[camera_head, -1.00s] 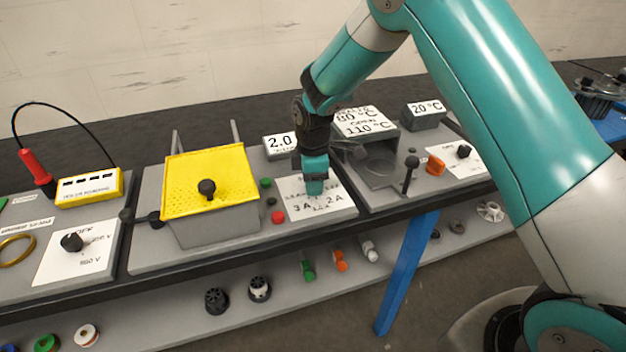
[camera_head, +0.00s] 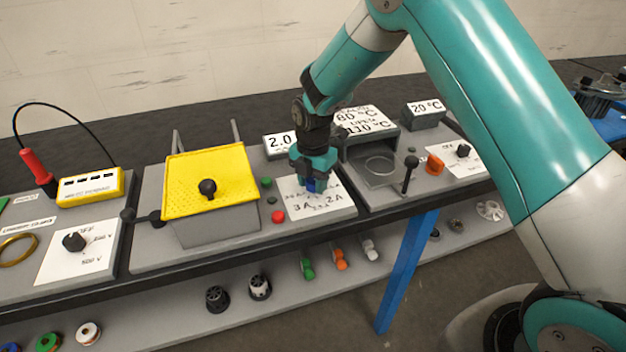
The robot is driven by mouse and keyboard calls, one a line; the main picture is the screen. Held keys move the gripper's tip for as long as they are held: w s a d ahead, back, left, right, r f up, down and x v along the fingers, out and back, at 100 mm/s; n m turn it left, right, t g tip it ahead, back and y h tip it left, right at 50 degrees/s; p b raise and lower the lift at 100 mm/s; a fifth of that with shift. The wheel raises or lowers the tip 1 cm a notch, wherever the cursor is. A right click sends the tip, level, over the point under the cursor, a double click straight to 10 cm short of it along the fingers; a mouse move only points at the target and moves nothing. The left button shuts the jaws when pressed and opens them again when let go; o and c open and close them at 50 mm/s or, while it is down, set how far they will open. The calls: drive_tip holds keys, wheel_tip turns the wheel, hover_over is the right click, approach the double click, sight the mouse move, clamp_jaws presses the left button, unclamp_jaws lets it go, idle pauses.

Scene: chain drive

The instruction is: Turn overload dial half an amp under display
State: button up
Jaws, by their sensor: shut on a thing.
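My gripper (camera_head: 312,178) points down over the white dial plate (camera_head: 330,207), which carries markings such as "3A" and "2A". It is shut on the overload dial (camera_head: 311,186), a small blue knob that shows only partly between the fingers. The dial's pointer is hidden, so I cannot tell its setting. The display (camera_head: 280,144) behind the plate reads 2.0; its right edge is partly behind my gripper.
A yellow perforated guard (camera_head: 210,175) with a black knob stands left of the plate. Green and red buttons (camera_head: 278,216) sit between them. On the right are a grey heater block (camera_head: 372,150), a black lever (camera_head: 409,175) and an orange part (camera_head: 434,165).

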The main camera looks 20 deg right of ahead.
sight(313, 180)
drive_tip(key=shift+w+r+n, duration=0.1)
drive_tip(key=shift+n, duration=0.5)
drive_tip(key=o, duration=0.9)
drive_tip(key=shift+o, duration=0.2)
wheel_tip(313, 180, up, 17)
drive_tip(key=b, duration=0.1)
drive_tip(key=shift+r+b, duration=0.15)
drive_tip(key=shift+b, duration=0.15)
